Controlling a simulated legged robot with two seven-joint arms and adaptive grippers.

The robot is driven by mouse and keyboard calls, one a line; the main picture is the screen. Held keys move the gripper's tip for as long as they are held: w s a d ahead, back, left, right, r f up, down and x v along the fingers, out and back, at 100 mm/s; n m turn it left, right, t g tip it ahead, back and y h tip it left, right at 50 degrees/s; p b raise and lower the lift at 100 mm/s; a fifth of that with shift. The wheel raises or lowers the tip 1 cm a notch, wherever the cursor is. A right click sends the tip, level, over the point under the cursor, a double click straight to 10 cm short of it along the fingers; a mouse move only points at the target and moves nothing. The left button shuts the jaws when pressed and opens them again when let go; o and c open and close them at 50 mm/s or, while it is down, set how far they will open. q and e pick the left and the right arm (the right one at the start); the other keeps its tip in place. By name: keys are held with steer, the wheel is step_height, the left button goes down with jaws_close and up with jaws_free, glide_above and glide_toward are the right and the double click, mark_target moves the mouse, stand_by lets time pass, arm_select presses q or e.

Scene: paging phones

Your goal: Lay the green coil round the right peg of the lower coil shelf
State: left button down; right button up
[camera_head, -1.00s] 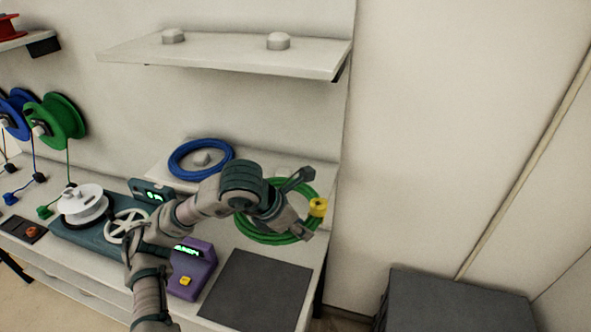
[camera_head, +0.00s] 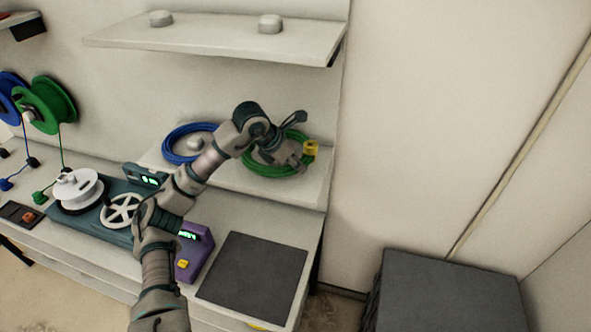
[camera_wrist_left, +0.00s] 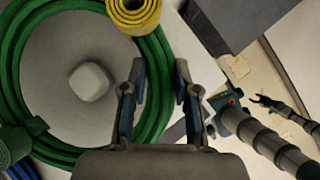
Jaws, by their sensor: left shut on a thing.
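The green coil (camera_head: 278,172), with a yellow band (camera_head: 310,148), is at the right part of the lower coil shelf (camera_head: 316,190). In the left wrist view the coil (camera_wrist_left: 18,75) encircles a pale peg (camera_wrist_left: 90,82), apart from it on all sides. My left gripper (camera_head: 298,138) is shut on the coil's side; its fingers (camera_wrist_left: 160,80) straddle the strands in the left wrist view. The arm hides the peg in the head view. Whether the coil rests on the shelf I cannot tell. What seems my right gripper (camera_wrist_left: 264,102) shows small and far below.
A blue coil (camera_head: 170,150) lies round the left peg (camera_head: 196,143) of the lower shelf. The upper shelf (camera_head: 210,40) above has two bare pegs. A purple device (camera_head: 195,250) and a dark mat (camera_head: 252,275) are on the bench below.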

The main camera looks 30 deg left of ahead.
mark_target(295, 172)
arm_select(q)
steer(key=shift+a+f, duration=0.15)
steer(key=shift+f, duration=1.6)
steer(key=c, duration=0.9)
jaws_free()
steer(key=shift+o, duration=0.2)
steer(key=v, duration=1.1)
steer(key=shift+r, duration=0.1)
steer(key=shift+s+a+r, duration=0.15)
steer(key=shift+s+r, duration=0.1)
steer(key=shift+r, duration=0.05)
